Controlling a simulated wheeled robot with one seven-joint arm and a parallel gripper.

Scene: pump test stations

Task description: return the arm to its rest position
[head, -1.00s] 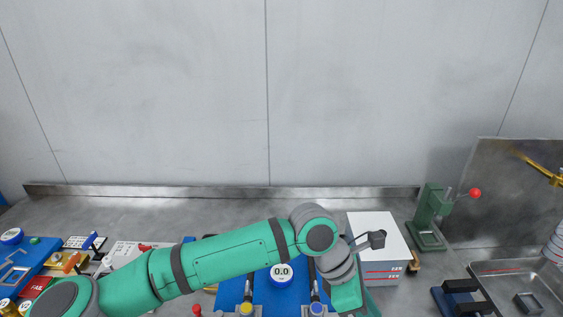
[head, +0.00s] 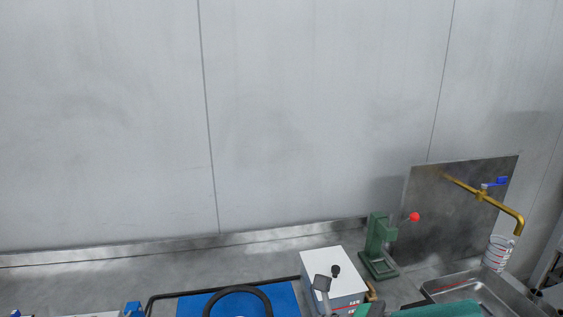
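My gripper is out of view below the bottom edge of the head view. Only small parts of my green arm (head: 440,310) show at the bottom right, in front of the white box and the sink. A grey piece (head: 322,284), which looks like part of my wrist, stands up in front of the white box. Whether my gripper is open or shut, or holds anything, is hidden.
A white box (head: 335,259), a green press with a red knob (head: 379,240) and a metal sink (head: 440,288) with a brass tap (head: 485,196) stand along the bench. A blue panel (head: 196,303) with a black ring (head: 240,291) lies front centre. The rear bench left is clear.

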